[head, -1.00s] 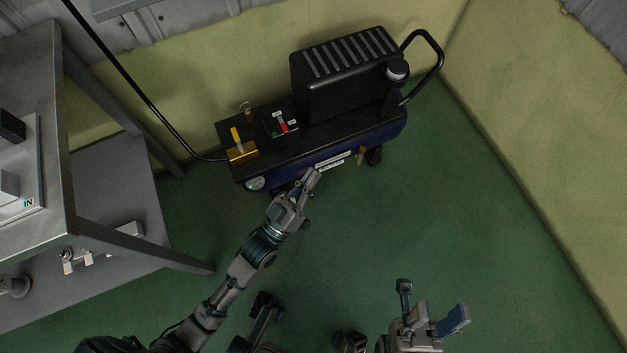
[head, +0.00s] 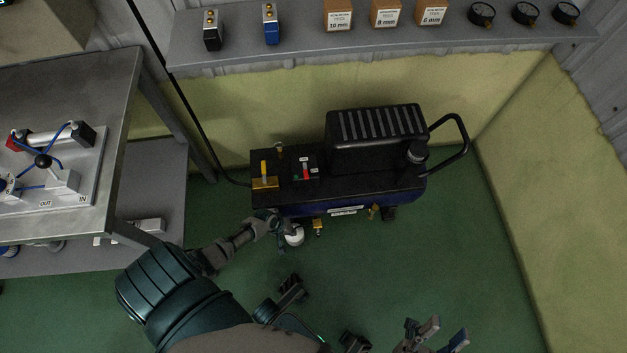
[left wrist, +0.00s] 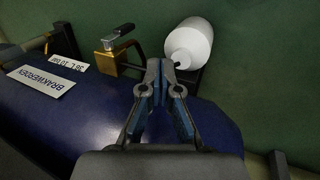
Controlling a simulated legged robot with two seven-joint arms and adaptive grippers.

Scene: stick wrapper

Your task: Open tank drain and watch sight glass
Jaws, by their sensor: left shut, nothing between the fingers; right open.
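A compressor with a dark blue tank (head: 318,211) stands on the floor by the wall; the tank fills the lower left wrist view (left wrist: 75,110). A brass drain valve (head: 318,227) with a grey lever sits low on its near side, clearer in the left wrist view (left wrist: 112,58). Beside it is a white cylinder (head: 294,238), also in the left wrist view (left wrist: 189,43). My left gripper (left wrist: 160,68) is shut and empty, its tips between valve and cylinder; whether they touch either is unclear. My right gripper (head: 441,333) is open and empty, far from the tank. I cannot make out a sight glass.
A yellow lever (head: 264,170) and a red switch (head: 305,171) are on the compressor top. A metal bench (head: 75,75) stands left. A wall shelf (head: 400,38) holds boxes and gauges.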

